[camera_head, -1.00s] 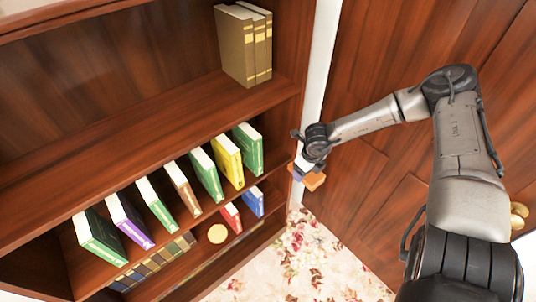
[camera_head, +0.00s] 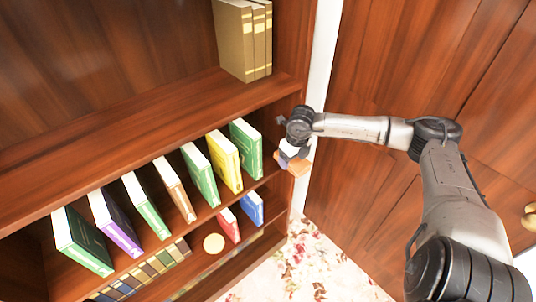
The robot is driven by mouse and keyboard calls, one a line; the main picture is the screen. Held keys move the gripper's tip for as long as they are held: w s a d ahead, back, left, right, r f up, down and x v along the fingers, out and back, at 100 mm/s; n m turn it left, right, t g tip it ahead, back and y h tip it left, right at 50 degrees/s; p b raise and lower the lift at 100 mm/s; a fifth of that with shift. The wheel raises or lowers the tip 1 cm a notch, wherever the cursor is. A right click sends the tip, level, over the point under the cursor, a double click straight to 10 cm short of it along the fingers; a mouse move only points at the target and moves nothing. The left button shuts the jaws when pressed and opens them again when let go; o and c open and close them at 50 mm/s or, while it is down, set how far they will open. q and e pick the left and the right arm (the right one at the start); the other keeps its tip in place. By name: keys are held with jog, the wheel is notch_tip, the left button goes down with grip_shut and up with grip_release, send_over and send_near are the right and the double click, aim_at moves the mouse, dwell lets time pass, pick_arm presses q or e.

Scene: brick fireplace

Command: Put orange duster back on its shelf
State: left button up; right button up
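The orange duster (camera_head: 299,168) shows as a small orange block at the end of my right arm. My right gripper (camera_head: 289,158) appears shut on it; its fingers are small and partly hidden by the wrist. The gripper and duster are in front of the bookshelf's right side panel, at about the height of the shelf with the coloured books. I cannot tell how far they are from the wood. The wooden bookshelf (camera_head: 130,137) fills the left half. My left gripper is not in view.
Several coloured books, such as a yellow one (camera_head: 225,162), stand on the middle shelf. Tan volumes (camera_head: 235,40) stand above. Red (camera_head: 229,224) and blue (camera_head: 252,208) books and a round pale object (camera_head: 214,243) are lower. The upper shelf's left part is empty. A wooden door (camera_head: 420,60) is at right.

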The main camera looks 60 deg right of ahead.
jog(key=shift+w, duration=0.6)
jog(key=b, duration=0.2)
send_near(267, 156)
jog(key=shift+w+f, duration=0.25)
jog(key=shift+f, duration=0.55)
jog(key=shift+s+f, duration=0.15)
jog(key=shift+f, duration=0.15)
jog(key=f+b, duration=0.1)
jog(key=f, duration=0.3)
jog(key=shift+w+f, duration=0.15)
jog(key=shift+w, duration=0.05)
jog(key=shift+d, duration=0.15)
